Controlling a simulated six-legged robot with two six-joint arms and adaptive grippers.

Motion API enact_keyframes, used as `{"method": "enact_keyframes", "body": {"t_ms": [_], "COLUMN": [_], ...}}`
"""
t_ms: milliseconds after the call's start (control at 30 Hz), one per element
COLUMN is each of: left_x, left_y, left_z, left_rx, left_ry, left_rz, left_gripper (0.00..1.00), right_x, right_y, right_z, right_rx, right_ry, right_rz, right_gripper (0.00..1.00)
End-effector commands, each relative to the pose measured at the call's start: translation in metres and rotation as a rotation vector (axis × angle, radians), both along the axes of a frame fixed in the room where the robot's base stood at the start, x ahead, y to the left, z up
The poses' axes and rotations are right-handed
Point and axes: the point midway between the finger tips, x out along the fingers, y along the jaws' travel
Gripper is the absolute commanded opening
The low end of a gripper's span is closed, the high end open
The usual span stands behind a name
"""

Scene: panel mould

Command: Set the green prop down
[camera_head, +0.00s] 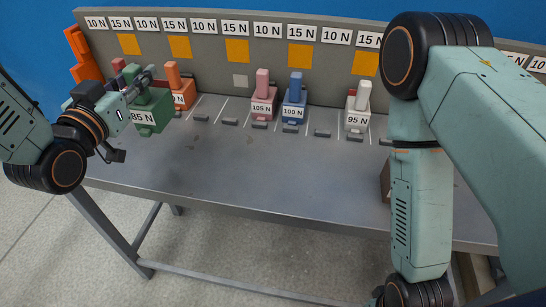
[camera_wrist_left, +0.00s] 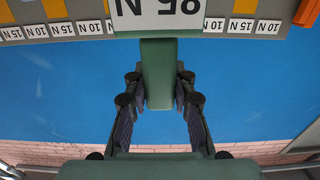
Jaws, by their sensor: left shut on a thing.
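The green prop (camera_head: 152,112), a block labelled 85 N with an upright handle, is at the left of the bench in the head view. My left gripper (camera_head: 138,86) is shut on its handle. In the left wrist view the green handle (camera_wrist_left: 158,80) sits between the two fingers, with the white 85 N label at the top edge. The prop looks larger than the others in the row; whether its base touches the bench cannot be told. My right arm fills the right side of the head view, and its gripper is out of view.
The grey bench (camera_head: 240,180) has marked slots along its back. An orange prop (camera_head: 181,88) stands close right of the green one. Pink (camera_head: 263,103), blue (camera_head: 294,108) and white (camera_head: 358,118) props stand farther right. A grey panel (camera_head: 200,57) with force labels rises behind. The front is clear.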

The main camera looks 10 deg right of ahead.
Motion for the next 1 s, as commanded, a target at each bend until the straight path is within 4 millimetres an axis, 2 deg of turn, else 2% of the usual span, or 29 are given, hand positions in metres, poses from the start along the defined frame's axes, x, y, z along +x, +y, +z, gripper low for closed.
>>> {"method": "enact_keyframes", "body": {"t_ms": [167, 500, 667, 900, 1000], "left_x": [-0.002, -0.003, -0.002, 0.000, 0.000], "left_y": [0.001, 0.001, 0.000, -0.001, -0.001], "left_z": [0.000, -0.055, -0.064, -0.095, -0.100], "left_rx": [-0.001, 0.000, 0.000, -0.001, 0.000], "left_ry": [-0.003, -0.001, -0.004, -0.002, -0.004], "left_rz": [0.001, 0.000, 0.000, 0.000, 0.000], "left_gripper": [0.00, 0.00, 0.00, 0.00, 0.00], "right_x": [0.000, -0.001, -0.001, -0.001, -0.001], "right_y": [0.000, 0.000, 0.000, 0.000, 0.000], "right_z": [0.000, -0.018, -0.020, -0.030, -0.031], "right_rx": [0.000, 0.000, 0.000, 0.000, 0.000], "right_ry": [0.001, 0.001, 0.001, 0.001, 0.001], "right_rz": [0.000, 0.000, 0.000, 0.000, 0.000], "right_gripper": [0.40, 0.40, 0.40, 0.40, 0.40]}}
